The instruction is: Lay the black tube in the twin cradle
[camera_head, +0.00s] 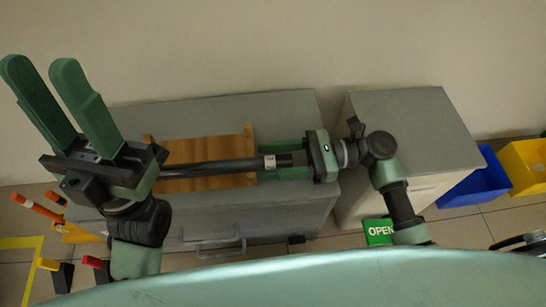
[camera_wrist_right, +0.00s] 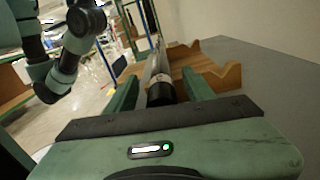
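The black tube (camera_head: 215,166) lies lengthwise across the wooden twin cradle (camera_head: 200,148) on the grey cabinet top. Its right end has a pale band. My right gripper (camera_head: 266,162) is around that end, its fingers on either side. In the right wrist view the tube's dark end (camera_wrist_right: 160,93) sits between the fingers with a gap on each side, so the gripper looks open. There the tube runs along the left part of the notched cradle (camera_wrist_right: 222,76); I cannot tell whether it is fully seated. My left gripper (camera_head: 44,66) is open and empty, pointing up at the left.
The grey cabinet (camera_head: 285,105) has free top behind the cradle. A second grey-topped cabinet (camera_head: 430,115) stands to the right, with blue (camera_head: 478,180) and yellow (camera_head: 525,165) bins beyond it. A green OPEN sign (camera_head: 379,231) is in front. Orange-tipped posts (camera_head: 38,207) stand at left.

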